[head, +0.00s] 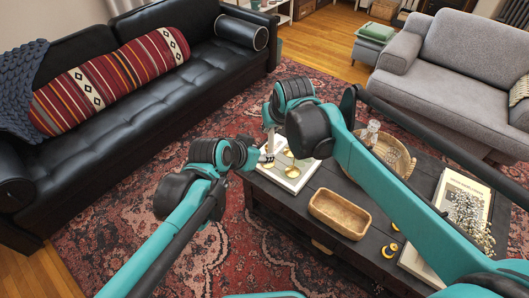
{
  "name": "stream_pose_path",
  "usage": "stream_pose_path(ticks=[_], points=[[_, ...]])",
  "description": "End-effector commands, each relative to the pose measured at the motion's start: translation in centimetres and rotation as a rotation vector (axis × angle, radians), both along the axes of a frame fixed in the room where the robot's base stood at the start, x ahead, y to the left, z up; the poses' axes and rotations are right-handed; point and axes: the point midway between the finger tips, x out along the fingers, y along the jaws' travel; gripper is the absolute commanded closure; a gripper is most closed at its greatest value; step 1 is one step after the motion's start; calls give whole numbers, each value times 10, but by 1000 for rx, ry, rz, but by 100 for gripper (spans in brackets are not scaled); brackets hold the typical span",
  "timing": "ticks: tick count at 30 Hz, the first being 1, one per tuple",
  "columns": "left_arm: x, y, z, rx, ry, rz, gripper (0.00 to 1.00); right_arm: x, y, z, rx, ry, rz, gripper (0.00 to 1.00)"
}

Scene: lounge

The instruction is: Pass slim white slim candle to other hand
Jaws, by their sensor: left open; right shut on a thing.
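The slim white candle (270,142) shows as a small pale upright piece above the near left part of the coffee table. My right gripper (269,126) reaches down from above and is shut on the candle's upper part. My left gripper (261,157) comes in from the lower left and is open close beside the candle's lower part. The picture is too small to tell whether its fingers touch the candle. Part of the candle is hidden by the grippers.
The dark coffee table (318,183) holds a white tray (291,184) with gold dishes, a wooden bowl (340,211), a round basket (402,158) and an open book (462,190). A black sofa (130,130) is left, a grey sofa (450,85) right. Patterned rug (220,260) lies between.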

Motion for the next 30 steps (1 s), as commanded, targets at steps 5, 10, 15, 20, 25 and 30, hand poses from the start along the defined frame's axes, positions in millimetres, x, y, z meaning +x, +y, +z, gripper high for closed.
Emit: stream_pose_path(ticks=[5, 10, 15, 20, 25, 30], points=[[15, -10, -18, 1, 0, -1, 58, 0, 0, 0, 0, 0, 0, 100], [33, -22, -40, 1, 0, 1, 58, 0, 0, 0, 0, 0, 0, 100], [50, -34, -60, 0, 0, 1, 58, 0, 0, 0, 0, 0, 0, 100], [61, -40, -73, 2, 0, 1, 58, 0, 0, 0, 0, 0, 0, 100], [66, -44, -80, 1, 0, 2, 58, 0, 0, 0, 0, 0, 0, 100], [66, -44, -81, 1, 0, 2, 58, 0, 0, 0, 0, 0, 0, 100]])
